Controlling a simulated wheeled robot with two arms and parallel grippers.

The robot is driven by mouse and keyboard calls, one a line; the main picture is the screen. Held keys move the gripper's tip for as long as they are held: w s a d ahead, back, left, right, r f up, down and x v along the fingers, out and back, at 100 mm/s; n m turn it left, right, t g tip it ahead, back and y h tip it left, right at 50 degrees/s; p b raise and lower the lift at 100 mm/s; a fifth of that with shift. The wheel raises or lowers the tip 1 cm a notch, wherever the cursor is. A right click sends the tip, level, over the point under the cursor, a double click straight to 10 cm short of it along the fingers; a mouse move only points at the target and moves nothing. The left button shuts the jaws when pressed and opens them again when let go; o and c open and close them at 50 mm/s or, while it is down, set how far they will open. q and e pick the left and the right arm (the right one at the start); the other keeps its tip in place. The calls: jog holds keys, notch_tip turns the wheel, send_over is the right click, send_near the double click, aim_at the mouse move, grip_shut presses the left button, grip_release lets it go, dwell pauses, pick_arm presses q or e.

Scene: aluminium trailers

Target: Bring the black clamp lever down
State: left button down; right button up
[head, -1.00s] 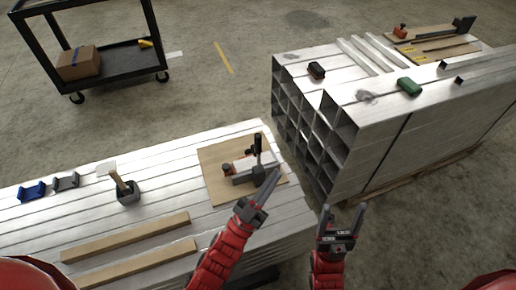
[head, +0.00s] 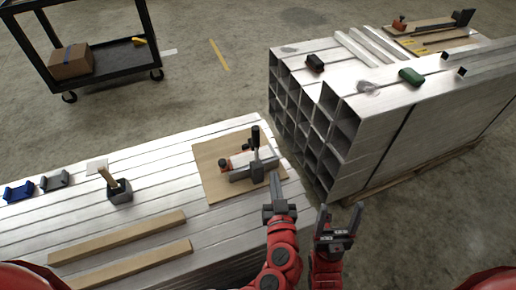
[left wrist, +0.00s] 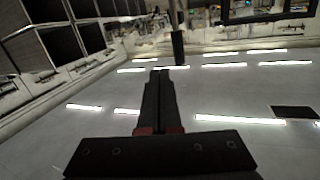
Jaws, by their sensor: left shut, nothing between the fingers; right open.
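The black clamp lever (head: 255,137) stands upright on the toggle clamp (head: 254,169), which sits on a wooden board (head: 213,181). The clamp has a grey body and an orange-red part at its left. My left gripper (head: 275,177) is shut and empty, close to the clamp's right front side, its fingers pointing away from me. Contact with the clamp cannot be told. In the left wrist view the closed fingers (left wrist: 158,74) point toward a dark upright bar, which looks like the lever (left wrist: 178,46), just beyond and right of the tips. My right gripper (head: 340,212) is open and empty.
The board lies on a stack of aluminium profiles with two wooden strips (head: 120,240), a grey holder (head: 120,191) and blue and grey blocks (head: 20,191). A second stack of square tubes (head: 345,115) rises at right. A black cart (head: 110,57) stands behind.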

pick_arm(q)
jog(key=s+a+r+n+y, duration=0.1)
jog(key=s+a+n+y, duration=0.1)
jog(key=p, duration=0.3)
send_near(256, 139)
jog(key=w, duration=0.4)
jog(key=w+a, duration=0.1)
jog(key=w, duration=0.1)
jog(key=shift+w+a, duration=0.1)
jog(key=shift+w, duration=0.3)
